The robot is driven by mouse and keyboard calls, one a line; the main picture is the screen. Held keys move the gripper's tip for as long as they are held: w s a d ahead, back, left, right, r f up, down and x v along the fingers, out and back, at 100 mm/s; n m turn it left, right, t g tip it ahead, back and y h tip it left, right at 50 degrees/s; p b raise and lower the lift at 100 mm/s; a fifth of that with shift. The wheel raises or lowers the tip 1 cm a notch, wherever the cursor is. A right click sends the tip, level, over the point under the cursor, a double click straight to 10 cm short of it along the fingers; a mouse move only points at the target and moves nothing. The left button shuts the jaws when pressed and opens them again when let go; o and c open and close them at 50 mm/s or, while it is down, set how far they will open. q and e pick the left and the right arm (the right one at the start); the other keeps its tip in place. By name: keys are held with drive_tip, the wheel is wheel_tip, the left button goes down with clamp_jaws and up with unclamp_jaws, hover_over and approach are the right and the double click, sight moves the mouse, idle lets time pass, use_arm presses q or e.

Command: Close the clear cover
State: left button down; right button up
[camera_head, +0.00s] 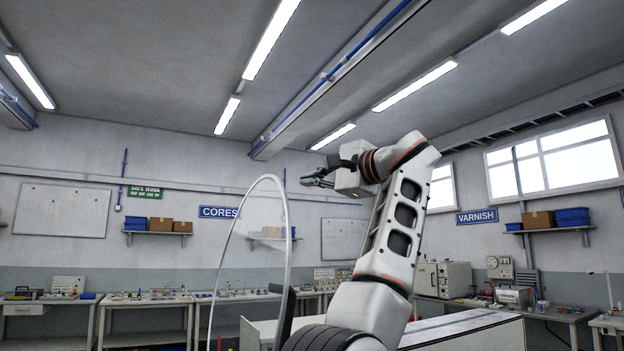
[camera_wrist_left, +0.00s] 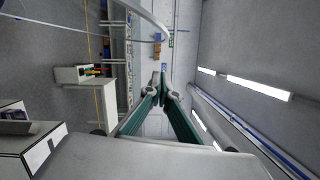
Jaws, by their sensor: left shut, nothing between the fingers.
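The clear cover (camera_head: 287,225) stands raised and open in the head view, a see-through sheet edged by a pale curved rim. Part of its rim also arches across the top of the left wrist view (camera_wrist_left: 149,18). My left gripper (camera_head: 316,178) is up beside the rim's top, to its right in the head view, and points left. Its green-sided fingers meet at the tips in the left wrist view (camera_wrist_left: 161,82), with nothing between them. I cannot tell whether they touch the cover. The cover's lower part is out of frame. My right gripper is not in view.
Workbenches with tools (camera_head: 150,299) line the back wall, under shelves with boxes (camera_head: 158,229). A grey cabinet (camera_head: 443,278) stands on the right bench. A pale table (camera_wrist_left: 107,108) shows at the left of the wrist view. The air around my left gripper looks open.

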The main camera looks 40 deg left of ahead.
use_arm(q)
drive_tip(key=s+a, duration=0.1)
drive_tip(key=a, duration=0.7)
drive_tip(key=shift+s+a+r+p, duration=0.2)
drive_tip(key=shift+s+r+p, duration=0.15)
drive_tip(key=shift+r, duration=0.05)
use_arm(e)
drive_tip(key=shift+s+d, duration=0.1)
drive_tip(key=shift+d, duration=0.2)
use_arm(q)
drive_tip(key=shift+d, duration=0.1)
